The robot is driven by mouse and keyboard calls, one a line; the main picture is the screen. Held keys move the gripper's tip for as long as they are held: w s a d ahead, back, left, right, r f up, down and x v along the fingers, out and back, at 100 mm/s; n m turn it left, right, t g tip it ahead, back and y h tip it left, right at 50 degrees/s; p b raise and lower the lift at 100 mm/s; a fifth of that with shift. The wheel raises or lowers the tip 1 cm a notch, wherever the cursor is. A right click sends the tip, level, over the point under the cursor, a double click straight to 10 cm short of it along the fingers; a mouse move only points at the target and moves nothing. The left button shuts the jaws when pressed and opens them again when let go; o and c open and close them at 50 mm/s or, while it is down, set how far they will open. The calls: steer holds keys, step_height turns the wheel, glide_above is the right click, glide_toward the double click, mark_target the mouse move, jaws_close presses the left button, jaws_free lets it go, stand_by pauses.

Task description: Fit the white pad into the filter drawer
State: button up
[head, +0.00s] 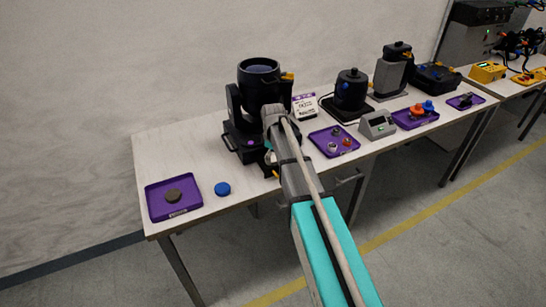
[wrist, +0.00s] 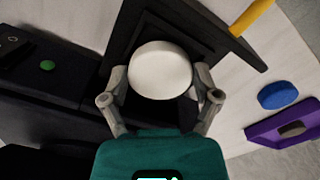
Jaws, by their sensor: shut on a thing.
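In the wrist view, the round white pad (wrist: 160,70) is held between the fingertips of my gripper (wrist: 162,84). My gripper is shut on the pad. Behind the pad is a black square drawer frame (wrist: 137,28), and the pad hides much of its inside. I cannot tell whether the pad touches the frame. A yellow-orange handle (wrist: 252,17) sticks out near the frame. In the head view, the black moving-head lamp (head: 257,90) stands on the table, and my arm reaches its base. The pad and fingertips are mostly hidden there.
A purple tray (head: 155,203) with a dark disc (head: 173,195) lies at the table's left end, beside a blue disc (head: 222,189). Another purple tray (head: 322,137) holds small parts right of my arm.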

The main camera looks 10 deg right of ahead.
steer(key=shift+f+b, duration=0.3)
steer(key=o, duration=0.6)
steer(key=shift+c, duration=0.2)
steer(key=shift+r, duration=0.15)
step_height(320, 180, up, 8)
steer(key=p, duration=0.8)
steer(key=shift+r, duration=0.1)
steer(key=s+a+n, duration=0.4)
steer(key=s+a, duration=0.2)
steer(key=a, duration=0.4)
steer(key=s+a+r+n+p, duration=0.1)
steer(key=s+a+n, duration=0.3)
steer(key=a, duration=0.7)
steer(key=shift+s+n+p, duration=0.3)
steer(key=shift+s, duration=0.8)
steer(key=shift+d, duration=0.1)
